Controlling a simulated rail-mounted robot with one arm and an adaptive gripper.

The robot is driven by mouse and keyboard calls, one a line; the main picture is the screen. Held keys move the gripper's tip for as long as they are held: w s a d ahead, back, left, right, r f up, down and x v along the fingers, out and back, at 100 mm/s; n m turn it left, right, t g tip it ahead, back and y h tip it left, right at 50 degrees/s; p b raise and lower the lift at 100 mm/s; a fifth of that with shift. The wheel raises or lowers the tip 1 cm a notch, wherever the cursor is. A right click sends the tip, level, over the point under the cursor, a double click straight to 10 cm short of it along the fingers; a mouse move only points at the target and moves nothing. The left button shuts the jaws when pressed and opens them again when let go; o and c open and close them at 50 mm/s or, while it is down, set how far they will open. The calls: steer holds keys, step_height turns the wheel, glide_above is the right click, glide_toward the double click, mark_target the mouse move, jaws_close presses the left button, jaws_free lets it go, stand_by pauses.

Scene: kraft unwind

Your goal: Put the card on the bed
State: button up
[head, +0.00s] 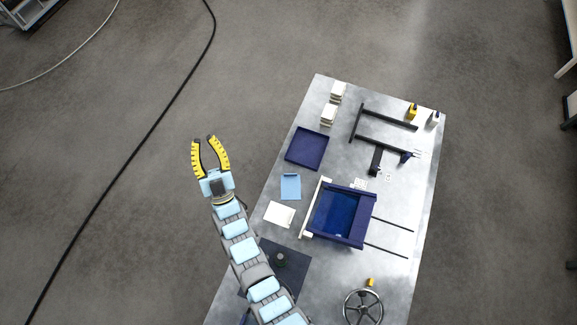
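My gripper (204,141) is raised to the left of the metal table, over bare floor in the picture. Its two yellow-edged fingers are apart with nothing between them. A flat white card-like piece (279,214) lies on the table, and a light blue flat piece with a tab at its top (290,188) lies just above it; I cannot tell for sure which is the card. No part is clearly marked as the bed. A dark flat plate (296,262) with a round dark knob on it lies lower on the table, partly hidden by my arm.
An open blue drawer-like box (371,219) stands mid-table, with a dark blue tray (307,148) up and left. White blocks (328,114), a black frame (383,142) and yellow and white bottles are at the far end. A handwheel (363,307) is at the near end.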

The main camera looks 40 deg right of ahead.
steer(key=w+d+f+n+g+y+b, duration=0.25)
steer(key=w+d+f+b, duration=0.3)
steer(key=w+f, duration=0.35)
steer(key=w+d+f+n+g+y+b, duration=0.2)
steer(key=w+d+f+g+y+b, duration=0.15)
steer(key=w+f+b, duration=0.6)
steer(key=w+d+f+n+g+y+b, duration=0.2)
steer(key=w+d+f+n+g+b, duration=0.15)
steer(key=w+d+f, duration=0.55)
steer(key=n+g+y+b, duration=0.3)
steer(key=n+g+b, duration=0.4)
steer(key=g+b, duration=1.05)
glide_above(290, 174)
steer(key=b, duration=0.3)
step_height(290, 174, down, 27)
steer(key=shift+f+t, duration=0.15)
steer(key=shift+t, duration=1.05)
steer(key=shift+d+f+b, duration=0.1)
steer(key=shift+f+b, duration=1.55)
steer(key=shift+f, duration=1.75)
steer(key=shift+r, duration=0.1)
jaws_close()
steer(key=shift+r, duration=0.1)
